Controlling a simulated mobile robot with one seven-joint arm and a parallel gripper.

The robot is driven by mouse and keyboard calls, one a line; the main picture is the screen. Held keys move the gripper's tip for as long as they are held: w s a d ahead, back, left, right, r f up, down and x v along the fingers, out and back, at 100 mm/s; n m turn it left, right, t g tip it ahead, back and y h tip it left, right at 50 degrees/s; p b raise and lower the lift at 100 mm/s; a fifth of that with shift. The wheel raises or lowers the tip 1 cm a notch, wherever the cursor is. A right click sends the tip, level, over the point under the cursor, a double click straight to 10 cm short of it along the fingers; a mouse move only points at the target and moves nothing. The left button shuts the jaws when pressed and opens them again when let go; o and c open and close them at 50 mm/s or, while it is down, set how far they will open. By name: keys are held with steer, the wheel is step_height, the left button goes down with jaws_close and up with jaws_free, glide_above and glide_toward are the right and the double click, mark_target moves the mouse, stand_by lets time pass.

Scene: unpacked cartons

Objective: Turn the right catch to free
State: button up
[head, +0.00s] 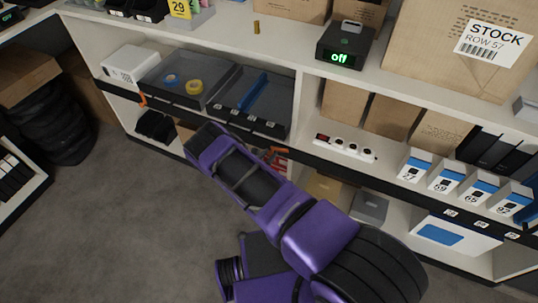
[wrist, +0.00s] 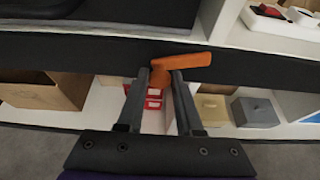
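The right catch (wrist: 190,62) is an orange lever on the dark front rail of the shelf. In the wrist view its handle lies nearly level, pointing right and slightly up. Its hub sits between the fingertips of my gripper (wrist: 161,76) and fills the gap there, so the fingers look shut on it. The handle reaches past the right finger. In the head view my purple arm hides most of the gripper. Another orange catch (head: 143,100) shows at the left end of the rail.
Two dark trays (head: 205,108) stand above the rail, holding tape rolls and a blue item. A power strip (head: 345,148) lies to the right. Below are red boxes (wrist: 153,101), a cardboard box (wrist: 45,92) and a grey box (wrist: 254,112). The floor (head: 110,220) at left is clear.

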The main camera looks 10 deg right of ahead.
jaws_close()
steer(key=shift+s+d+r+m+t+y+p, duration=0.1)
steer(key=shift+m+t+y+p, duration=0.25)
steer(key=shift+m+p, duration=0.4)
steer(key=shift+m+t+y+p, duration=0.25)
steer(key=shift+m+p, duration=0.1)
steer(key=shift+m, duration=0.1)
steer(key=o, duration=0.8)
jaws_free()
